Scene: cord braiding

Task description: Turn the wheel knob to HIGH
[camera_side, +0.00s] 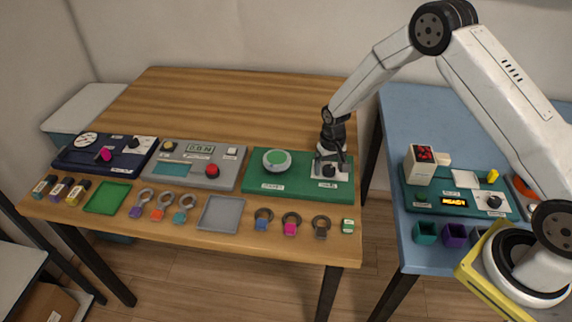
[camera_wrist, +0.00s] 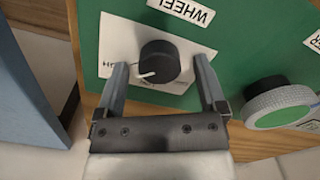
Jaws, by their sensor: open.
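The wheel knob (camera_wrist: 159,61) is a round black knob with a white pointer mark, on a white plate (camera_wrist: 125,34) of the green panel. In the wrist view the mark points to the lower left. Letters beside the left finger are partly hidden, so I cannot read the setting. The WHEEL label (camera_wrist: 182,9) appears upside down. My gripper (camera_wrist: 161,66) is open, with one finger on each side of the knob and a visible gap to it. In the side view my gripper (camera_side: 333,157) is low over the knob (camera_side: 329,170).
A round green-topped wheel (camera_side: 277,160) stands left of the knob on the green panel (camera_side: 300,187). A grey panel (camera_side: 168,176) and a dark blue panel (camera_side: 75,157) are further left. Several rings and trays lie along the front. The table's back is clear.

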